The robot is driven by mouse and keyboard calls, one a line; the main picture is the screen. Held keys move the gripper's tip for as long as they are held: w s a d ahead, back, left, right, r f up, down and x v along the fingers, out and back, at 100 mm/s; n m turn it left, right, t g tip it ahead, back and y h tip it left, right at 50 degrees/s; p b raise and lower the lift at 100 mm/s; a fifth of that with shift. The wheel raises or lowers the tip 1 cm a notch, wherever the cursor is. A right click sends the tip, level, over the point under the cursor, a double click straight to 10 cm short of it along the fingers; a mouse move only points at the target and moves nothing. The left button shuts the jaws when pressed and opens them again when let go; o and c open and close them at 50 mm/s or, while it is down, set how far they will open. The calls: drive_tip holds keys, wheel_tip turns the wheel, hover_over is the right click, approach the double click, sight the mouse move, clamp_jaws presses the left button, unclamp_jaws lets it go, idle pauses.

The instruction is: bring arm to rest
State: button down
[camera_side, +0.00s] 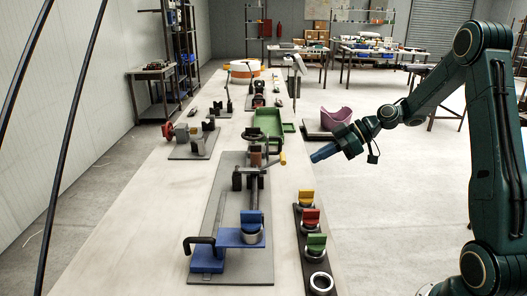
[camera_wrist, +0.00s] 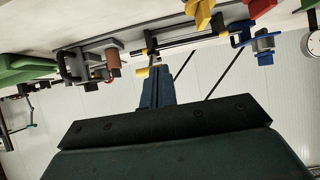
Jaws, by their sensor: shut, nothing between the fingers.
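My gripper (camera_side: 324,153) is held in the air to the right of the long table, level with the middle of the work. Its blue fingers are closed together with nothing between them. They also show in the wrist view (camera_wrist: 157,88), pointing toward the bench fixtures. The extrusion fixture (camera_side: 240,225) stands on a grey plate on the table. A blue piece (camera_side: 251,218) sits in a metal ring at its near end. The fixture's brown cylinder (camera_wrist: 113,62) and dark rods show in the wrist view. My gripper touches none of these.
A dark rack (camera_side: 304,250) with yellow, red and green pieces and an empty ring (camera_side: 321,283) stands along the table's right side. A green tray (camera_side: 268,121) is farther back. A pink bin (camera_side: 336,117) lies behind my gripper. Open floor lies right of the table.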

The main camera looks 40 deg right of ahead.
drive_tip(key=s+a+r+m+g+h, duration=0.3)
drive_tip(key=s+a+r+h, duration=0.3)
drive_tip(key=s+a, duration=0.5)
drive_tip(key=s+a+r+m+h, duration=0.1)
drive_tip(key=s+m, duration=0.5)
drive_tip(key=s, duration=0.7)
drive_tip(key=shift+s+a+r+t+h, duration=0.35)
drive_tip(key=shift+r+h, duration=0.25)
drive_tip(key=shift+r, duration=0.4)
drive_tip(key=shift+w, duration=0.15)
